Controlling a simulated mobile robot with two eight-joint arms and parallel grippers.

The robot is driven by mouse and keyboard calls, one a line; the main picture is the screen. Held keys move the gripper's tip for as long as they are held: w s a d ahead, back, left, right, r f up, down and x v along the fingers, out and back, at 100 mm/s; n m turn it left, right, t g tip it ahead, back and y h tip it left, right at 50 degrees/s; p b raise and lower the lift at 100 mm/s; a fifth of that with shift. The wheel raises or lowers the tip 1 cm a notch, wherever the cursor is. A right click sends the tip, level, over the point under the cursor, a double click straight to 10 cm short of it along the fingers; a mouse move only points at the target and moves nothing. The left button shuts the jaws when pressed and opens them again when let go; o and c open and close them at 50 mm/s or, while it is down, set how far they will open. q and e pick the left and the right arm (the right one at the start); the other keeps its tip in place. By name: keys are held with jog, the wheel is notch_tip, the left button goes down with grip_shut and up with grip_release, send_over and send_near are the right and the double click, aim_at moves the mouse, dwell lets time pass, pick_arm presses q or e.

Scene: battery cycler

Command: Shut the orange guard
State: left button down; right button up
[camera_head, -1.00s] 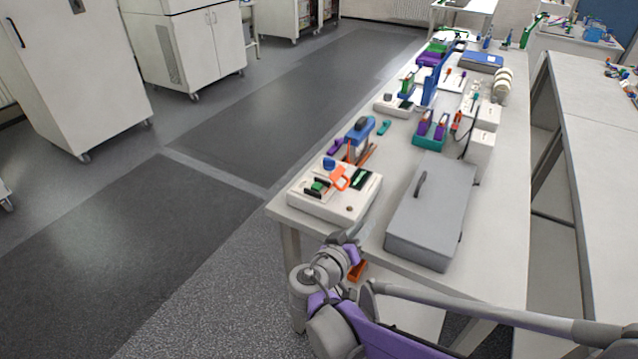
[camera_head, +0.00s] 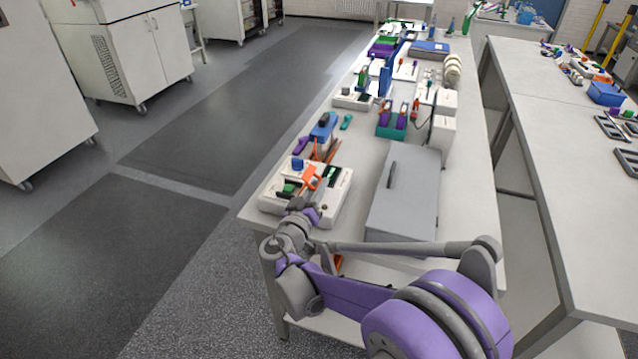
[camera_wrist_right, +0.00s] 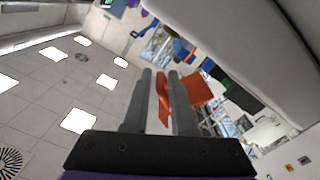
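The orange guard (camera_head: 311,178) stands tilted up on the white cycler unit (camera_head: 336,197) at the near left of the bench. A green part (camera_head: 289,188) sits in the unit beside it. My right gripper (camera_head: 303,203) is low at the unit's near edge, close to the guard. In the right wrist view, the gripper's two fingers (camera_wrist_right: 162,103) are apart. An orange strip of the guard (camera_wrist_right: 163,99) shows in the gap, and another orange part (camera_wrist_right: 197,88) shows right of the fingers. I cannot tell whether the fingers touch it. My left gripper is out of view.
A grey lidded box (camera_head: 405,190) stands right of the unit. A blue device (camera_head: 323,127) and orange sticks (camera_head: 324,150) lie behind it. Several other devices line the bench further back. Open floor (camera_head: 150,260) lies to the left.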

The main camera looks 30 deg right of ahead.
jog(key=shift+w+d, duration=0.5)
jog(key=shift+d, duration=0.05)
grip_shut()
